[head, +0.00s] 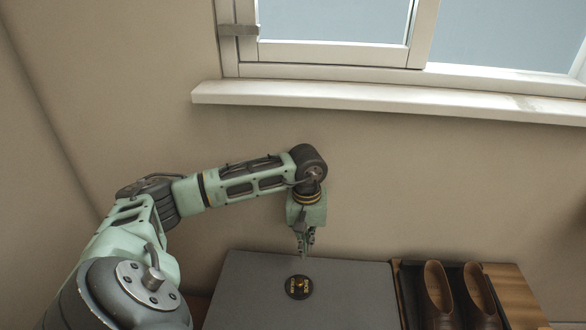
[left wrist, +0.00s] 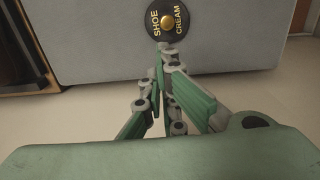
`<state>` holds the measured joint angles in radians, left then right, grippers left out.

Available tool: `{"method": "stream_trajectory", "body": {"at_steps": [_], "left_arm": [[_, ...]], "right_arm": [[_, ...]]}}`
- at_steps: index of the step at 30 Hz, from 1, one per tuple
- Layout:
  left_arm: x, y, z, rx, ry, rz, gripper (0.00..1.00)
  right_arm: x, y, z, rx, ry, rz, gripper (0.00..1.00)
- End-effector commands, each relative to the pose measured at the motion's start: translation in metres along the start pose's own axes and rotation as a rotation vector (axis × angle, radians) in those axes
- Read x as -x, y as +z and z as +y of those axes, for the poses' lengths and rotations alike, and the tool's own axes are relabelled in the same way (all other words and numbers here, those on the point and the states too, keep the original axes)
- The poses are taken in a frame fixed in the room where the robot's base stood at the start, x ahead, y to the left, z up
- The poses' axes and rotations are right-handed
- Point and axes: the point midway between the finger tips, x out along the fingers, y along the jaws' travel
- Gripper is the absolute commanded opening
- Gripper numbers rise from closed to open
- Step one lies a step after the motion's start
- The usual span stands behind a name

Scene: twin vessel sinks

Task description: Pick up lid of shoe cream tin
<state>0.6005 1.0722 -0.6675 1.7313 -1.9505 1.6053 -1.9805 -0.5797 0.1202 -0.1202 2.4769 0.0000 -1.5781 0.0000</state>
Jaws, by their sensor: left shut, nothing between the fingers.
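The shoe cream tin's round dark lid (head: 298,287), with gold lettering and a gold centre knob, lies on a grey mat. It also shows in the left wrist view (left wrist: 167,21), at the top centre, its upper edge cut off. My left gripper (head: 304,252) is above the mat, just behind the lid in the head view. Its fingers are shut with nothing between them. In the left wrist view the fingertips (left wrist: 165,50) appear close to the lid's edge; whether they touch it I cannot tell. The tin's body beneath the lid is not distinguishable. My right gripper is not in view.
The grey mat (head: 245,300) is otherwise clear. To its right a pair of brown boots (head: 437,290) stands in a dark tray on a wooden surface (head: 512,295). A wall with a window sill (head: 380,100) rises behind.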

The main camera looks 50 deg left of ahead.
Motion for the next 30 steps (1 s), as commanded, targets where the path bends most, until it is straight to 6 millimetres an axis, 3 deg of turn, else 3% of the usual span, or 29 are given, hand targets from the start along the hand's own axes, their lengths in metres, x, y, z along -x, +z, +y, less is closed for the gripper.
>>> {"method": "stream_trajectory", "body": {"at_steps": [5,12,18,24,30], "left_arm": [[-0.013,-0.004,-0.011,-0.014,-0.038,0.010,0.00],[-0.059,-0.004,-0.011,-0.012,-0.034,0.008,0.00],[-0.087,-0.004,-0.011,-0.013,-0.032,0.009,0.00],[-0.097,-0.005,-0.012,-0.011,-0.031,0.011,0.00],[-0.098,-0.005,-0.012,-0.012,-0.031,0.011,0.00]], "right_arm": [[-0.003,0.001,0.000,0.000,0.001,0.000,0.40],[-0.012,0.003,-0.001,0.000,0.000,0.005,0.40],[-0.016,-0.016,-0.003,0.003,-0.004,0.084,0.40],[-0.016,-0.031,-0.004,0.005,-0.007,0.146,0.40],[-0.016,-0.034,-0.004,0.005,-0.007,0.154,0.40]]}}
